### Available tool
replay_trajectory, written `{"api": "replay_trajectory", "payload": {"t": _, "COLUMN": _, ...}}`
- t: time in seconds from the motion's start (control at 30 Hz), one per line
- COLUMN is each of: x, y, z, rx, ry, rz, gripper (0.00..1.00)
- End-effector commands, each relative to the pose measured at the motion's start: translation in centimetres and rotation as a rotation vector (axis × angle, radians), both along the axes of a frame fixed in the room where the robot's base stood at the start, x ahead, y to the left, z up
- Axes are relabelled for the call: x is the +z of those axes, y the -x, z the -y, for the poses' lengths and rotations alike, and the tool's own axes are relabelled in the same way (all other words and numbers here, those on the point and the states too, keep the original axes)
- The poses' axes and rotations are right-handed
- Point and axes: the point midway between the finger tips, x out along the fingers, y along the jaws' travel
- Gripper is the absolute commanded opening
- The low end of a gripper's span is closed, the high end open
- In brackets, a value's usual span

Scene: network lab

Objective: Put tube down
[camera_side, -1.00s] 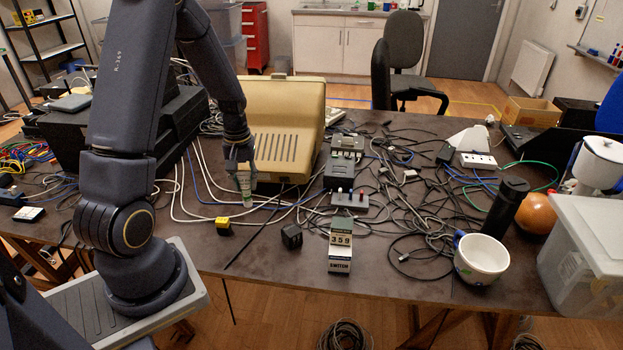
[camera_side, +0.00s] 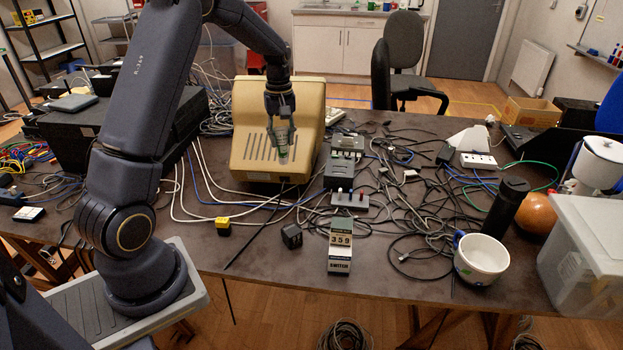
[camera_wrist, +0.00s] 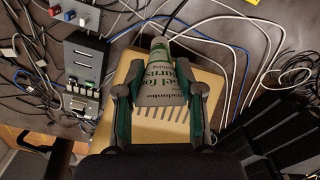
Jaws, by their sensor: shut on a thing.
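The tube (camera_wrist: 160,85) is pale with dark green lettering and a green end. My gripper (camera_wrist: 160,100) is shut on it, with one finger on each side, in the wrist view. In the side view my gripper (camera_side: 281,128) holds the tube (camera_side: 282,143) with its green end down. The tube is in front of the beige vented box as seen from the side, raised clear of the table (camera_side: 290,262). Its upper part is hidden between the fingers in the side view.
The beige box (camera_side: 258,120) stands behind the tube. A grey switch unit (camera_side: 343,165) and tangled cables (camera_side: 405,200) lie to the right. A white mug (camera_side: 481,258) is at right.

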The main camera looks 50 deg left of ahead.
Motion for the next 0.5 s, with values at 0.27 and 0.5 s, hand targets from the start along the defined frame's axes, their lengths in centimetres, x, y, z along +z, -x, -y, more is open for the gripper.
{"api": "replay_trajectory", "payload": {"t": 0.27, "x": -0.3, "y": -13.0, "z": 7.5, "rx": -0.100, "ry": 0.001, "rz": -0.001, "gripper": 0.08}}
{"api": "replay_trajectory", "payload": {"t": 0.5, "x": -3.0, "y": -19.4, "z": 17.7, "rx": -0.244, "ry": 0.001, "rz": -0.002, "gripper": 0.08}}
